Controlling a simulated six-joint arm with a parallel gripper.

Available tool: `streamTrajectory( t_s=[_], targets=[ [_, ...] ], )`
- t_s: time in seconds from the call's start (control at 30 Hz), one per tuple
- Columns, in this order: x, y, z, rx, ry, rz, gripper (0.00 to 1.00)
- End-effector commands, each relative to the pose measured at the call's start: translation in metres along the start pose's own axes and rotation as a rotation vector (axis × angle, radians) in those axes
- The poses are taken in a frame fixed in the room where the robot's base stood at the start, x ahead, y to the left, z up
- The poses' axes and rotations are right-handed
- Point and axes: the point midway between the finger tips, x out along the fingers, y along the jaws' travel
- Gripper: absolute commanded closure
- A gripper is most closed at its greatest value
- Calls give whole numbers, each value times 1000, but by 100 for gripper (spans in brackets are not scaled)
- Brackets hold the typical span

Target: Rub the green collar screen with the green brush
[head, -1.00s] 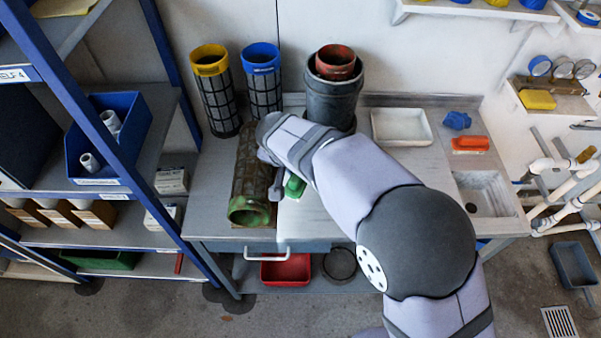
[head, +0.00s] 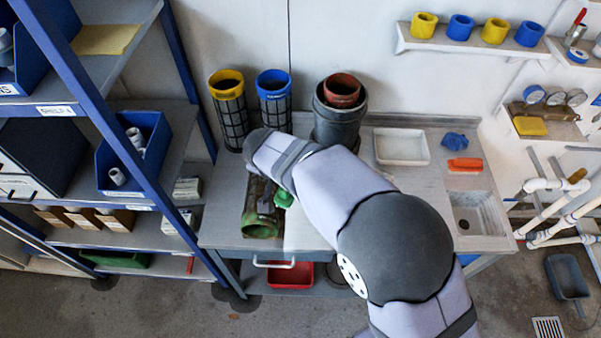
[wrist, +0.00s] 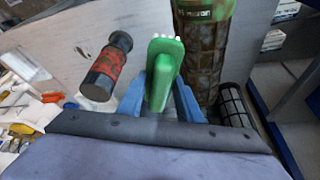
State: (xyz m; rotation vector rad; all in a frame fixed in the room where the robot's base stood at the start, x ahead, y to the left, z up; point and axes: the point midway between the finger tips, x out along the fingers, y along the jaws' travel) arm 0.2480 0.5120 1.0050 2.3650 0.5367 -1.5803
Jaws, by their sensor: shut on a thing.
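The green collar screen (head: 262,222) lies on the bench, its green end toward the bench's front edge. In the wrist view the screen (wrist: 207,50) shows brown patches over its mesh. My gripper (wrist: 160,100) is shut on the green brush (wrist: 160,68), between its blue fingers. White bristle tips show at the brush's far end. In the head view the brush (head: 284,198) is close by the right side of the screen. I cannot tell whether the bristles touch it. My arm hides the screen's back part in the head view.
Yellow-collared (head: 229,105) and blue-collared (head: 274,100) screens stand at the back. A red-collared one (head: 342,90) stands in a grey bucket (head: 338,125). A white tray (head: 402,147), an orange brush (head: 465,164) and a sink (head: 477,215) are at right. Blue-framed shelves flank the left.

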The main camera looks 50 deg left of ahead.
Motion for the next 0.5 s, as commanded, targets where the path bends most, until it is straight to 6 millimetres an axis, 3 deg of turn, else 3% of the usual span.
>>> streamTrajectory(
  t_s=[0.03, 0.2, 0.27, 0.5],
  targets=[
    [-15, -7, -2, -4, 1, -2, 86],
    [-36, -40, 3, -105, 0, -46, 86],
    [-30, -48, 6, -170, 0, -73, 86],
    [-38, -74, 2, -421, 1, -178, 86]
  ],
)
